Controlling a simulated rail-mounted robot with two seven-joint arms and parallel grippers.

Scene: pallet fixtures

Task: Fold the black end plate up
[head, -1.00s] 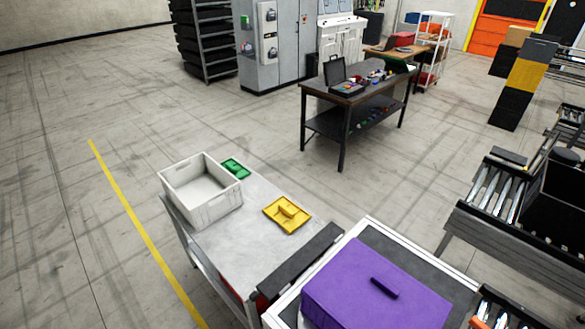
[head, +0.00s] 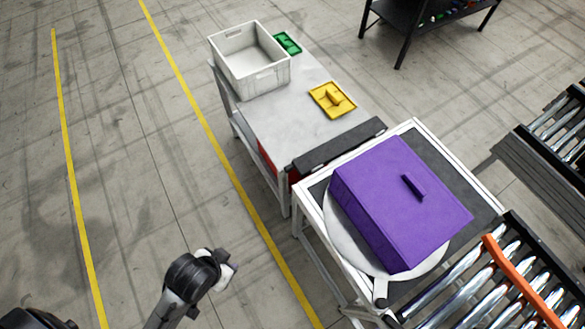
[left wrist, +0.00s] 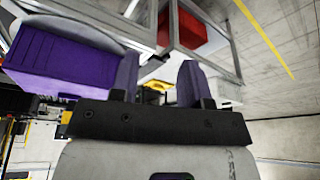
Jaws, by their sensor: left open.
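The black end plate (head: 338,146) is a long dark strip along the near right end of the grey-topped cart (head: 290,128). It lies low along that edge beside the purple box's stand; its exact angle is hard to tell. My left gripper (head: 226,270) is at the bottom of the head view, over the floor left of the cart and well apart from the plate. In the left wrist view its two fingers (left wrist: 157,82) stand apart with nothing between them. I cannot pick out the plate clearly in that view. My right gripper is not in view.
A purple box (head: 390,205) with a dark handle sits on a round plate on a white-framed stand. The cart carries a white crate (head: 268,82), a green piece (head: 287,43) and a yellow piece (head: 333,99). A roller conveyor (head: 490,285) is at right. Floor at left is clear.

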